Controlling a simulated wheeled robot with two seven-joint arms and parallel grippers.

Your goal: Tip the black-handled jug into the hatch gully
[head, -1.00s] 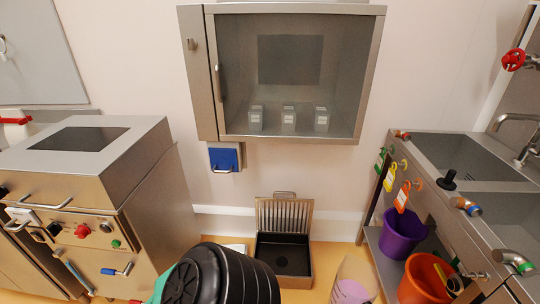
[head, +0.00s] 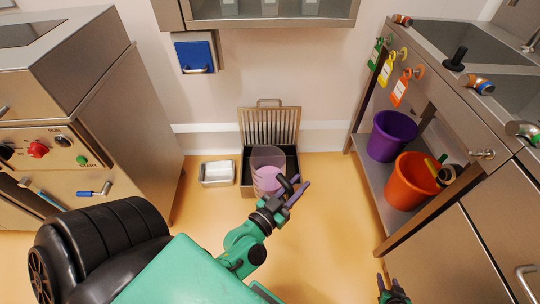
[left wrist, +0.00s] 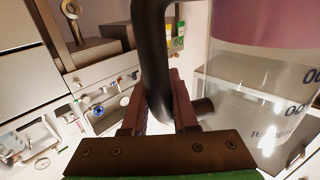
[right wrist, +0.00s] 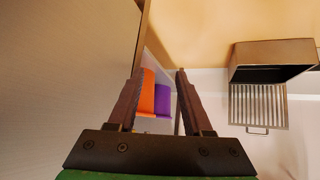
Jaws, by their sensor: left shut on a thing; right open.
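The clear jug (head: 267,160) with pink contents is in front of the gully in the head view, looking roughly upright. My left gripper (head: 292,190) is shut on its black handle (left wrist: 153,45), at the jug's right side. In the left wrist view the jug's clear, marked wall (left wrist: 250,85) and pink contents fill the right. The hatch gully (head: 246,180) is a dark-floored steel tray on the floor by the wall, its slatted grate (head: 270,124) raised. The jug hides part of its floor; whether they touch is unclear. My right gripper (right wrist: 158,95) is open and empty.
A small pale block in a metal dish (head: 217,173) lies left of the gully. Purple (head: 391,136) and orange (head: 413,180) buckets stand on the sink unit's lower shelf at right. A steel machine (head: 90,130) stands left. Floor between is clear.

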